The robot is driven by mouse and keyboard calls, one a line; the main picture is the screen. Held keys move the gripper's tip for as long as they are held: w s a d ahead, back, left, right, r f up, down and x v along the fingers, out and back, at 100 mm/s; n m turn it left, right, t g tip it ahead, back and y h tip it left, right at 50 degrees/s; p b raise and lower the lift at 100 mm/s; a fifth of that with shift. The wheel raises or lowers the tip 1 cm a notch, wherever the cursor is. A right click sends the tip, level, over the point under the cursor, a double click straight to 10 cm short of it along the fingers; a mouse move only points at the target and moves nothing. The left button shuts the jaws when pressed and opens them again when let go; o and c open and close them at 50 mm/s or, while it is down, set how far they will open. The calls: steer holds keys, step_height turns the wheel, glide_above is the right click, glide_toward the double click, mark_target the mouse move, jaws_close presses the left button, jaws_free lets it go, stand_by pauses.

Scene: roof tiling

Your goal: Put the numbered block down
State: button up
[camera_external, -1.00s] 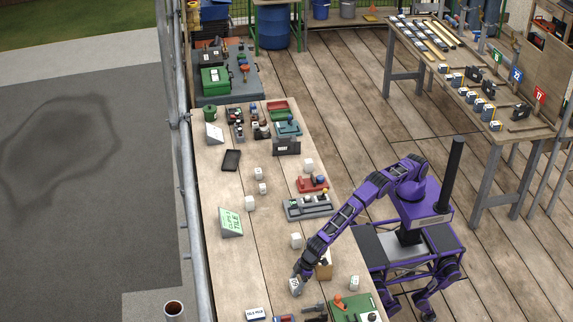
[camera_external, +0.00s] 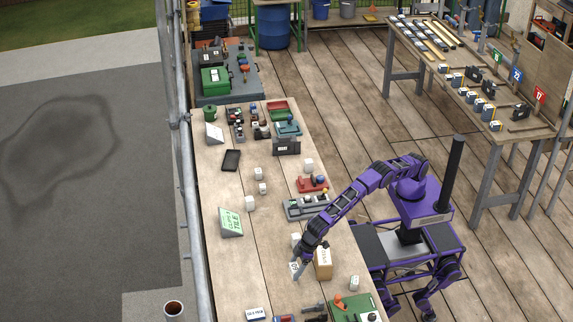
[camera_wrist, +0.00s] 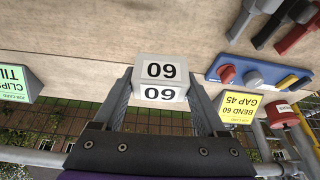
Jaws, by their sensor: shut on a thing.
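The numbered block (camera_wrist: 160,72) is white with black digits on two faces, reading 60 or 09 depending on which way up. In the wrist view it sits between the two fingers of my gripper (camera_wrist: 160,85), which is shut on it. In the external view my gripper (camera_external: 299,266) points down over the near part of the long wooden bench (camera_external: 270,287), with the white block (camera_external: 294,267) small at its tip. I cannot tell clearly how high the block is above the bench.
A cardboard box (camera_external: 323,262) stands just right of my gripper. White cubes (camera_external: 354,283) stand nearby. A green tray (camera_external: 358,307) and a blue tool holder (camera_wrist: 258,75) lie toward the near end. A green sign (camera_external: 231,222) stands left. Bare bench lies left of my gripper.

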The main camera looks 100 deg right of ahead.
steer(key=s+d, duration=0.2)
steer(key=d, duration=2)
steer(key=s+d+f, duration=0.2)
steer(key=s+d, duration=1.3)
steer(key=s, duration=0.1)
steer(key=shift+s+d+f+m, duration=0.2)
steer(key=shift+d+f+m, duration=0.05)
steer(key=shift+d+m, duration=0.15)
steer(key=w+d+r+b, duration=0.1)
steer(key=w+r, duration=0.1)
steer(key=w, duration=1.3)
step_height(320, 180, down, 9)
steer(key=shift+w+f+b, duration=0.1)
steer(key=shift+w+b, duration=0.05)
steer(key=shift+b, duration=0.45)
